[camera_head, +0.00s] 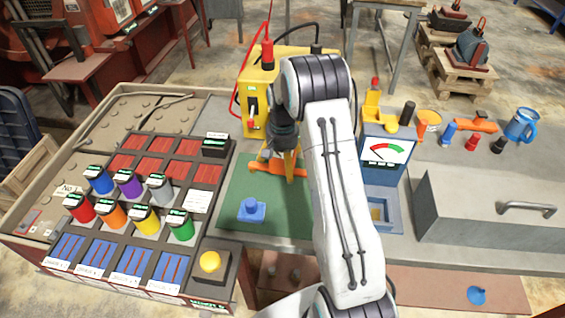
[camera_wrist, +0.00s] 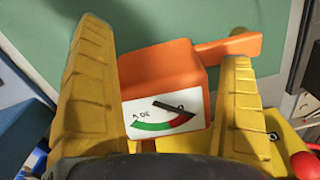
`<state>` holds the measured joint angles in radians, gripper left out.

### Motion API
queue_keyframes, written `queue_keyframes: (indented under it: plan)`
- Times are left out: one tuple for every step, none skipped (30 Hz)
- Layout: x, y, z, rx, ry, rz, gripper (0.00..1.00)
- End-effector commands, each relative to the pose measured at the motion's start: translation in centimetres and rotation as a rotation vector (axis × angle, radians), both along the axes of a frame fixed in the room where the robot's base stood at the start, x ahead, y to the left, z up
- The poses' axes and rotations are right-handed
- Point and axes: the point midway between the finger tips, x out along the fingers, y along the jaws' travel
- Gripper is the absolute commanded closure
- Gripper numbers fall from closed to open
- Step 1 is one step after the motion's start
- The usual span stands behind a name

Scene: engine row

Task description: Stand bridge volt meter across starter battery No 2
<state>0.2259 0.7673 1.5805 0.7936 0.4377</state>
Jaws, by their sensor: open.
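An orange meter with a white dial (camera_wrist: 160,113), marked green and red, lies between my gripper's fingers in the wrist view; I take it to be the bridge volt meter. Its orange arm reaches up and right. In the head view it shows as an orange piece (camera_head: 262,165) on the green mat (camera_head: 285,215). My gripper (camera_wrist: 165,45) has its two yellow fingers spread either side of the meter; I cannot tell whether they touch it. A label starting "No" (camera_head: 68,189) is on the grey capped surface (camera_head: 125,118) at the left; which battery is No 2 is unreadable.
A rack of coloured cylinders (camera_head: 130,187) stands left of the mat. A blue piece (camera_head: 251,211) sits on the mat. A yellow box with red leads (camera_head: 255,88) stands behind. A blue-framed gauge (camera_head: 387,152) and a grey toolbox (camera_head: 480,210) are at the right.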

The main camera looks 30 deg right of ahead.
Motion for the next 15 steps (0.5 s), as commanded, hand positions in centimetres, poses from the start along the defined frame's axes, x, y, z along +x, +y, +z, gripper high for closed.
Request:
queue_keyframes:
  plan:
    - [-0.01, 0.01, -0.01, 0.0, 0.0, 0.0, 0.03]
    - [-0.01, 0.01, -0.01, 0.0, 0.0, 0.0, 0.03]
    - [-0.01, 0.01, -0.01, 0.0, 0.0, 0.0, 0.03]
    - [-0.01, 0.01, 0.0, 0.0, 0.0, 0.0, 0.04]
    - [-0.01, 0.01, 0.0, 0.0, 0.0, 0.0, 0.07]
    - [-0.01, 0.01, 0.0, 0.0, 0.0, 0.0, 0.11]
    - [-0.01, 0.01, 0.01, 0.0, 0.0, 0.0, 0.13]
    - [-0.01, 0.01, 0.01, 0.0, 0.0, 0.0, 0.16]
    - [-0.01, 0.01, 0.01, 0.0, 0.0, 0.0, 0.19]
    - [-0.01, 0.01, 0.01, 0.0, 0.0, 0.0, 0.22]
    - [-0.01, 0.01, 0.01, 0.0, 0.0, 0.0, 0.25]
    - [-0.01, 0.01, 0.01, 0.0, 0.0, 0.0, 0.28]
    - [-0.01, 0.01, 0.02, 0.0, 0.0, 0.0, 0.31]
    - [-0.01, 0.01, 0.02, 0.0, 0.0, 0.0, 0.34]
    - [-0.01, 0.01, 0.02, 0.0, 0.0, 0.0, 0.37]
